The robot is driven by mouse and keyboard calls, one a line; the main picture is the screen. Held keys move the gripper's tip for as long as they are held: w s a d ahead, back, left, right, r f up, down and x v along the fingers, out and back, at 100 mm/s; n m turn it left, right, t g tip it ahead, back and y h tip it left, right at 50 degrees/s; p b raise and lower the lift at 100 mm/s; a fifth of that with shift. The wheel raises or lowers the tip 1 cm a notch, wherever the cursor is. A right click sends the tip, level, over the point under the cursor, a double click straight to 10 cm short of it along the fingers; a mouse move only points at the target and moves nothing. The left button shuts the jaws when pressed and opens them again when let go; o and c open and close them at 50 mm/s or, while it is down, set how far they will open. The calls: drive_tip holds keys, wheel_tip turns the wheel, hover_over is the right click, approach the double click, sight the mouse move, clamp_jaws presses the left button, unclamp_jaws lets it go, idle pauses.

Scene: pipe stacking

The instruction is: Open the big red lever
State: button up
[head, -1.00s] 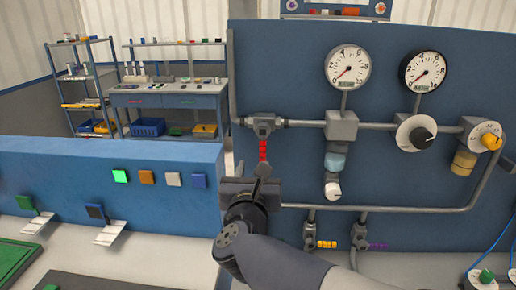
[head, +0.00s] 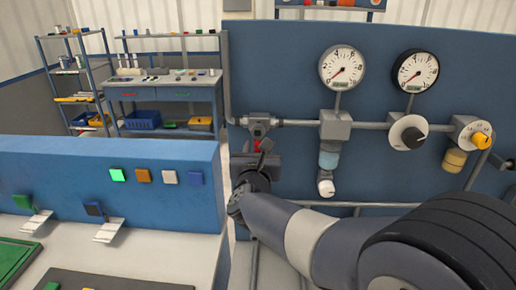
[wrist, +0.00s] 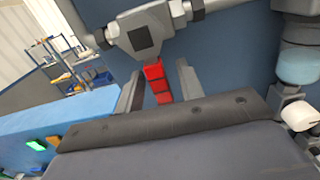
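The big red lever (wrist: 158,82) hangs down from a grey valve (wrist: 143,35) in the wrist view. In the head view the valve (head: 259,124) sits at the left end of the upper pipe, and only a small part of the lever (head: 257,146) shows above my gripper. My gripper (wrist: 160,87) is open, with one finger on each side of the lever. A gap shows between the lever and each finger. The lower end of the lever is close to the gripper body; I cannot tell whether they touch.
Two gauges (head: 342,67) and several knobs, one of them yellow (head: 481,140), are on the blue panel (head: 285,70) to the right. A low blue wall with coloured buttons (head: 118,175) stands at the left. A shelf and workbench (head: 165,95) are behind.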

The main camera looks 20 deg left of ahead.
clamp_jaws()
idle(0.3)
drive_tip(key=shift+d+n+b, duration=0.15)
drive_tip(key=shift+n+b, duration=0.15)
drive_tip(key=shift+b, duration=0.05)
drive_tip(key=shift+w+d+r+n+p, duration=0.25)
drive_tip(key=shift+d+r+n, duration=0.55)
drive_tip(key=shift+n, duration=2.05)
drive_tip(key=shift+w+d+r+n+p, duration=0.25)
drive_tip(key=shift+d+r+n, duration=0.55)
drive_tip(key=shift+n, duration=2.1)
drive_tip(key=shift+w+d+r+n+p, duration=0.1)
drive_tip(key=shift+d+r+n+p, duration=0.5)
drive_tip(key=shift+n, duration=2.25)
drive_tip(key=shift+r, duration=0.35)
drive_tip(key=shift+o, duration=0.4)
unclamp_jaws()
